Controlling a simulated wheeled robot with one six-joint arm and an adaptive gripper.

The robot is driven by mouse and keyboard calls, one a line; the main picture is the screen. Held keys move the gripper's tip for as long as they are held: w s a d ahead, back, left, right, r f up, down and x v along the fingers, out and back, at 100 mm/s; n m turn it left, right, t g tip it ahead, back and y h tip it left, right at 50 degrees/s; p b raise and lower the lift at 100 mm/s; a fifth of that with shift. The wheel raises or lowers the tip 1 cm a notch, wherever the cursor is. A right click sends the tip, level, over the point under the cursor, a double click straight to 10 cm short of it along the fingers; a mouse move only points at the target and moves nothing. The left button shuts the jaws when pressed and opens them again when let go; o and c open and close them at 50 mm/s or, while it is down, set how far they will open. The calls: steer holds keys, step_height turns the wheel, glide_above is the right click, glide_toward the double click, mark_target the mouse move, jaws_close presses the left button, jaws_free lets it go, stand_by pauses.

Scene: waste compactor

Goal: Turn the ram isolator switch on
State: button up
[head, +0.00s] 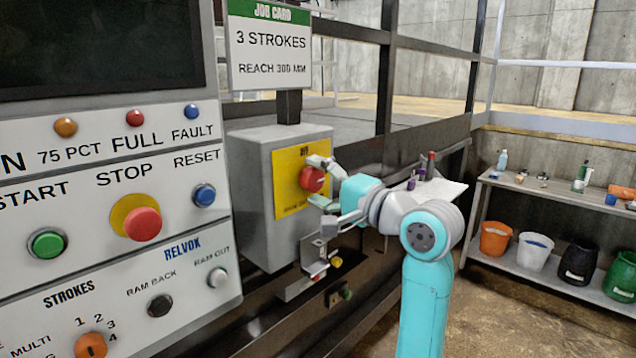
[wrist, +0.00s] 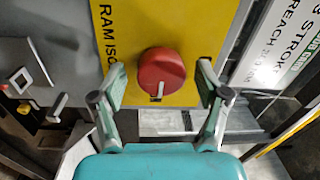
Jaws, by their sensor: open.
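The ram isolator switch is a round red knob (head: 312,179) on a yellow plate (head: 287,203) on the front of a grey box (head: 252,190). In the wrist view the red knob (wrist: 161,70) is at the centre, with a white mark at its lower edge. Part of the lettering "RAM ISO" shows on the yellow plate (wrist: 125,40). My gripper (head: 319,182) is at the knob, with one finger above it and one below in the head view. In the wrist view my gripper (wrist: 162,78) is open, with a finger on either side of the knob and gaps between.
A control panel (head: 110,200) with several buttons is at the left. A job card sign (head: 269,45) stands above the box. A bracket (head: 315,262) with small fittings is below the box. A shelf (head: 550,195) with buckets is at the right.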

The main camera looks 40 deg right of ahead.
steer(key=s, duration=0.7)
steer(key=shift+s+f, duration=0.25)
steer(key=shift+d, duration=0.1)
stand_by(0.4)
